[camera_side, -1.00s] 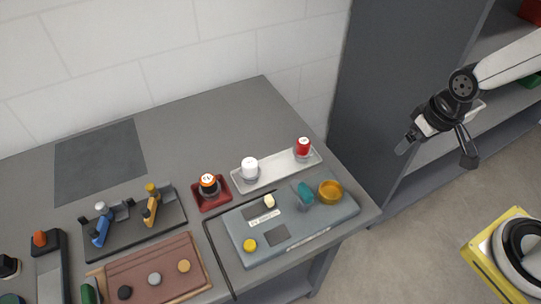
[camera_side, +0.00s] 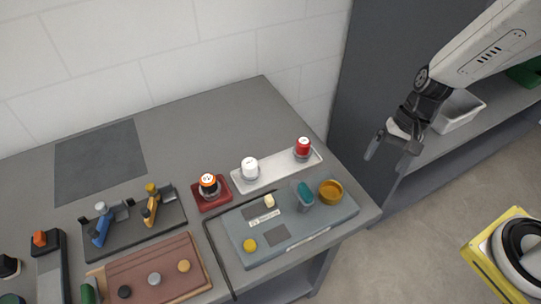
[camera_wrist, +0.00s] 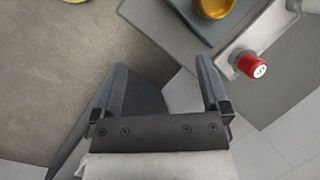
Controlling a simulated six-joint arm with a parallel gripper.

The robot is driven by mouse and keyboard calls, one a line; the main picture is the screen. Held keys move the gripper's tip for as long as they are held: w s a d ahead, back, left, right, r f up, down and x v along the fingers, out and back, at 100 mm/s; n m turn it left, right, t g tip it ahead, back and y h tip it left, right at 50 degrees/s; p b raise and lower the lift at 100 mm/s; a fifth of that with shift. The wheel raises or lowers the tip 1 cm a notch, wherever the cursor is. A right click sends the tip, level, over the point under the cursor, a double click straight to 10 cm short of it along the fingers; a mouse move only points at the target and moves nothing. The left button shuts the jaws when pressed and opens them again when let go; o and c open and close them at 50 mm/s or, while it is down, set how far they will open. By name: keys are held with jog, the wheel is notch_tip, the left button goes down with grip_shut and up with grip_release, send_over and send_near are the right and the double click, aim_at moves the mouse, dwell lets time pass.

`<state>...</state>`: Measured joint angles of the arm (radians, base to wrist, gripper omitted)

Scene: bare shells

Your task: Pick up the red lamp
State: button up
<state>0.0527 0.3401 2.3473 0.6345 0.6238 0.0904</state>
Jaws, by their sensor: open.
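The red lamp (camera_side: 303,147) stands upright at the right end of a pale grey tray (camera_side: 272,173) near the table's right edge. It also shows in the wrist view (camera_wrist: 252,65), at the upper right, beyond my right finger. My gripper (camera_side: 388,147) is open and empty, off to the right of the table and apart from the lamp. In the wrist view my gripper (camera_wrist: 162,80) has its two fingers spread with nothing between them.
A white lamp (camera_side: 250,167) shares the tray. An orange-topped lamp (camera_side: 208,183) sits in a red tray to the left. A grey-blue board with a teal item (camera_side: 305,193) and an orange bowl (camera_side: 331,191) lies in front. Shelves (camera_side: 450,165) stand behind my gripper.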

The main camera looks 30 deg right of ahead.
jog(key=w+a+f+m+y, duration=0.3)
jog(key=w+a+m+y, duration=0.15)
jog(key=m, duration=0.25)
jog(key=m+t+y, duration=0.3)
jog(key=m+t, duration=0.3)
jog(key=m, duration=0.2)
send_near(296, 149)
jog(key=shift+s+a+f, duration=0.2)
jog(key=shift+a+f, duration=0.3)
jog(key=shift+a, duration=0.35)
jog(key=shift+w+d+f+m+t+y, duration=0.2)
jog(key=shift+w+m+t+y, duration=0.15)
jog(key=shift+w, duration=0.2)
jog(key=shift+x, duration=3.95)
jog(key=shift+f, duration=0.1)
jog(key=shift+d, duration=0.1)
grip_shut()
